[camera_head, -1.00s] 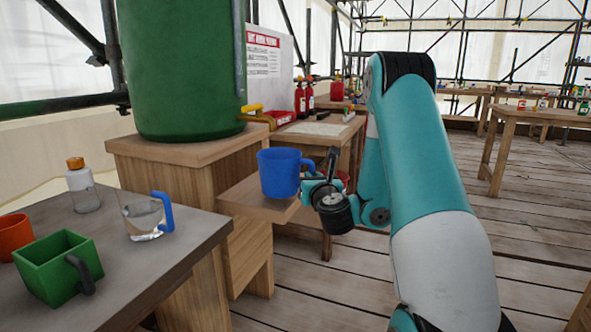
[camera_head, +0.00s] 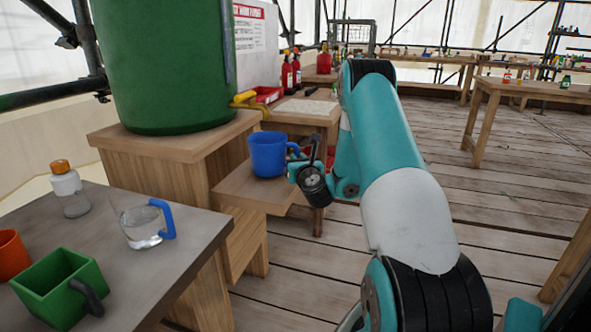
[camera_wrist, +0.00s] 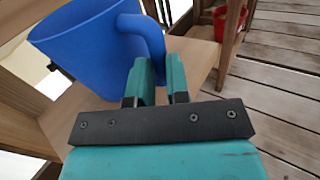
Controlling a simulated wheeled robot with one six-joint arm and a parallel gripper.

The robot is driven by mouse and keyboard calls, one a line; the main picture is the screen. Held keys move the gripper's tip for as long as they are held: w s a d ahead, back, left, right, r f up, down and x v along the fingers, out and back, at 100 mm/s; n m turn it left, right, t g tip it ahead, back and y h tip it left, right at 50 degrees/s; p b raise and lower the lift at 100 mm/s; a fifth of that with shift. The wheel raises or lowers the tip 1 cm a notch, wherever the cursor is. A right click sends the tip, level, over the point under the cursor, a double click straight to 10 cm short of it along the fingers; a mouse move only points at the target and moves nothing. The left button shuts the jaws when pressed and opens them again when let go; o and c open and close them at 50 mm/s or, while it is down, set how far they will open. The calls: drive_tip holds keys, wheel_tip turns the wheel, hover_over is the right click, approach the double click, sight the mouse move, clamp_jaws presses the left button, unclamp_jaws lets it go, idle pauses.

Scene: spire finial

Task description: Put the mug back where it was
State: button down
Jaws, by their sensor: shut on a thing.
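A blue mug (camera_head: 268,154) is upright at the wooden shelf (camera_head: 238,186) that juts from the stand under the green barrel. In the wrist view the blue mug (camera_wrist: 85,62) fills the upper left, its handle (camera_wrist: 150,38) reaching toward my fingers. My gripper (camera_head: 303,165) is at the mug's right side, shut on the handle; the fingers also show in the wrist view (camera_wrist: 158,80). Whether the mug's base touches the shelf I cannot tell. A clear mug with a blue handle (camera_head: 142,228), a green square mug (camera_head: 60,290) and an orange mug (camera_head: 12,256) stand on the grey table (camera_head: 190,245).
A large green barrel (camera_head: 160,65) stands on a wooden stand (camera_head: 165,150) behind the shelf. A bottle with an orange cap (camera_head: 68,190) is on the grey table. A workbench (camera_head: 300,118) with red extinguishers is beyond. Plank floor (camera_head: 460,200) is open at right.

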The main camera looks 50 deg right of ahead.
drive_tip(key=shift+f, duration=0.65)
drive_tip(key=shift+f+b, duration=0.2)
drive_tip(key=shift+b, duration=0.15)
drive_tip(key=c, duration=1.1)
unclamp_jaws()
drive_tip(key=shift+r, duration=0.2)
drive_tip(key=b+v, duration=1.2)
drive_tip(key=b, duration=0.1)
drive_tip(key=shift+b, duration=0.3)
